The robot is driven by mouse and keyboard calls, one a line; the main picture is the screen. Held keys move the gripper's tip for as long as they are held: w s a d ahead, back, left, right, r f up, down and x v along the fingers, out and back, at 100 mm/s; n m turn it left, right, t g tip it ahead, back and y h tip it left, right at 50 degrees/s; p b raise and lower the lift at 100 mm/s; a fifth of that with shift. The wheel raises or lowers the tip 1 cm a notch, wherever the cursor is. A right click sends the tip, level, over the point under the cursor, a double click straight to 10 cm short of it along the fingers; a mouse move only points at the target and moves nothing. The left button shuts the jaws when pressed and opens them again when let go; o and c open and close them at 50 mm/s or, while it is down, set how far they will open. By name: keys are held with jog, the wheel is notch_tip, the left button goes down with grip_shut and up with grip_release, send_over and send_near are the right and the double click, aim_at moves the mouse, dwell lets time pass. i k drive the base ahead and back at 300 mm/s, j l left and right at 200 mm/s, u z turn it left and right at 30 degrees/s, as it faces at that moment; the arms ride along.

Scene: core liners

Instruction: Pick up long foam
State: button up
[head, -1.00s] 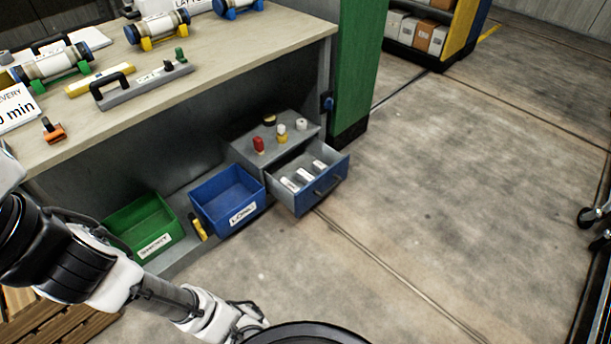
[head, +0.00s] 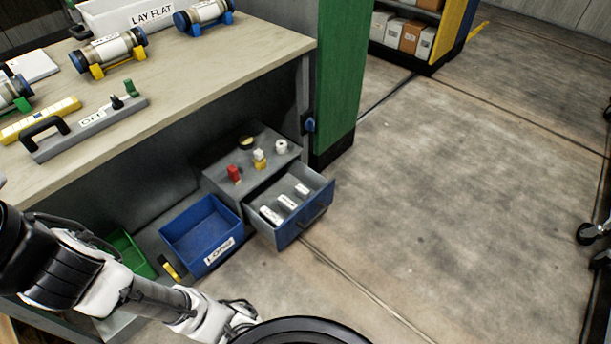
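Several white foam pieces (head: 286,201) with dark markings lie in the open blue-fronted drawer (head: 304,228) under the bench. They differ in length, and the one at the left (head: 270,215) looks longest, though the print is too small to read. My gripper (head: 236,318) is low at the bottom centre of the head view, left of and nearer than the drawer, apart from it. My round black base edge partly hides the gripper, and its fingers cannot be made out.
A blue bin (head: 201,235) stands left of the drawer, with a green bin (head: 130,252) partly behind my arm. Small red, yellow and white items sit on the grey drawer cabinet (head: 226,186). The floor (head: 440,200) to the right is clear.

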aim_at(266, 214)
jog(key=i+l, duration=0.2)
jog(key=i, duration=0.4)
jog(key=k+j, duration=0.25)
jog(key=j, duration=0.15)
jog(key=k+j, duration=0.25)
jog(key=l+u, duration=0.25)
jog(key=l, duration=0.35)
jog(key=l+u, duration=0.25)
jog(key=l, duration=0.35)
jog(key=i+z, duration=0.1)
jog(key=i, duration=1)
jog(key=i+j, duration=0.3)
jog(key=i, duration=0.2)
